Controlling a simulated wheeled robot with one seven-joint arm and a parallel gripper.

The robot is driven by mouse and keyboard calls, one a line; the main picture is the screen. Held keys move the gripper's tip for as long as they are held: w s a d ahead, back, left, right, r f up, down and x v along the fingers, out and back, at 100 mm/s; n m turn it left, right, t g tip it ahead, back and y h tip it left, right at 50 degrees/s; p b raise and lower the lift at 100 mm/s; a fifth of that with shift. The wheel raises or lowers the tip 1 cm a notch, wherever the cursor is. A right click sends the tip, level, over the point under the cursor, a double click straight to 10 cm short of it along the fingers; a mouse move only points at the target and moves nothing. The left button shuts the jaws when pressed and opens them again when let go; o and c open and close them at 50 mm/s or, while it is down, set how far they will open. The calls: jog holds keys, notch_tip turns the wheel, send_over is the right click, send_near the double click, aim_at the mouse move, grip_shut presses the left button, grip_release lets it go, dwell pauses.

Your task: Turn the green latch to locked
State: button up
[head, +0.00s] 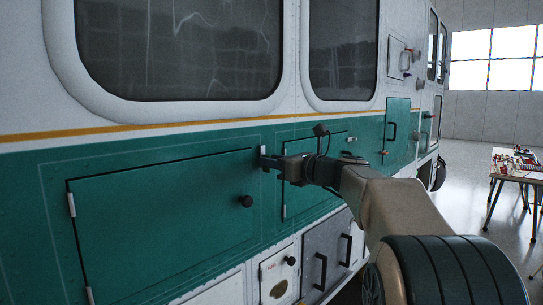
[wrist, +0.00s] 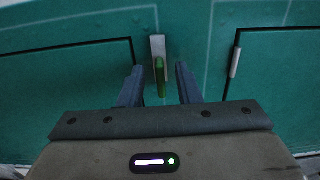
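The green latch (wrist: 160,78) shows in the wrist view as a short green handle on a pale metal plate (wrist: 157,46). It sits on the green side panel just right of a door's edge, and the handle points down in the picture. My gripper (wrist: 159,80) is open, with one finger on each side of the handle. I see gaps between handle and fingers; the depth between them is hard to judge.
A large green door (head: 160,220) with a black knob (head: 246,201) lies left of my gripper. Another green door (head: 318,165) is to the right. Lower hatches with black handles (head: 320,270) sit below. A table with small items (head: 518,172) stands far right on open floor.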

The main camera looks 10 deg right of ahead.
jog(key=shift+w+a, duration=0.4)
jog(key=shift+w, duration=0.05)
grip_shut()
